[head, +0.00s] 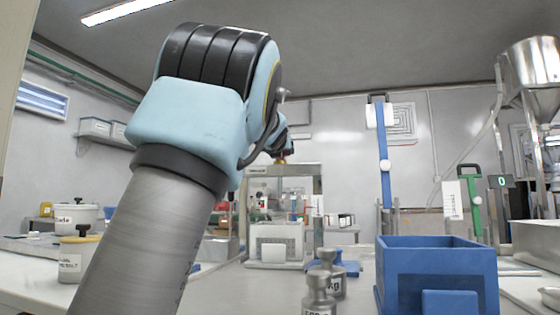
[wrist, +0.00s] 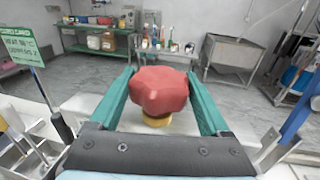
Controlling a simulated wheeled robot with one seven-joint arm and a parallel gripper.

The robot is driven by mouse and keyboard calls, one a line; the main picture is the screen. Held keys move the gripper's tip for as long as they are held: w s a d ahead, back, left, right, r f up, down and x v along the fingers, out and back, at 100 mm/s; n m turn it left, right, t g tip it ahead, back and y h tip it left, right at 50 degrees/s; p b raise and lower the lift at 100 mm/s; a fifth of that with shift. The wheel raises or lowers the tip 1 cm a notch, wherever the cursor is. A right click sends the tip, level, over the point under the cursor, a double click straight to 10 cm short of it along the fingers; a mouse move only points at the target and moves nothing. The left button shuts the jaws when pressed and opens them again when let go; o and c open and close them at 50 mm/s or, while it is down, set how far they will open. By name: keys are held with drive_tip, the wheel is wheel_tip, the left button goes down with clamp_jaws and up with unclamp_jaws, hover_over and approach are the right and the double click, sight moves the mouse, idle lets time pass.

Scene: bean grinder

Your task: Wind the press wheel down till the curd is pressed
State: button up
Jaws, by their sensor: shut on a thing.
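In the wrist view the red lobed press wheel (wrist: 160,88) sits on a brass collar (wrist: 157,121) between the two teal fingers of my gripper (wrist: 161,80). The fingers are shut on it, one along each side. In the head view my arm reaches over to a pale press frame (head: 297,170) near the middle, with brass showing at its top (head: 281,160). My arm hides the wheel and most of my gripper there. A white box (head: 275,232) stands low in the frame. I cannot make out the curd or how far it is pressed.
A blue crate (head: 437,270) stands front right on the worktop, near metal weights (head: 319,291). A white pot (head: 75,217) and a yellow-lidded jar (head: 75,258) stand left. A blue upright post (head: 384,165) rises behind the crate. The wrist view shows a green sign (wrist: 20,47) at left.

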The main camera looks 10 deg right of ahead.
idle(0.6)
drive_tip(key=o, duration=1.2)
drive_tip(key=shift+s, duration=0.1)
drive_tip(key=shift+s+a+r, duration=0.1)
drive_tip(key=shift+s+a, duration=0.05)
drive_tip(key=shift+s, duration=0.1)
drive_tip(key=p+v, duration=0.3)
drive_tip(key=v, duration=0.7)
drive_tip(key=shift+p, duration=0.4)
drive_tip(key=shift+w+a, duration=0.1)
drive_tip(key=shift+a, duration=0.05)
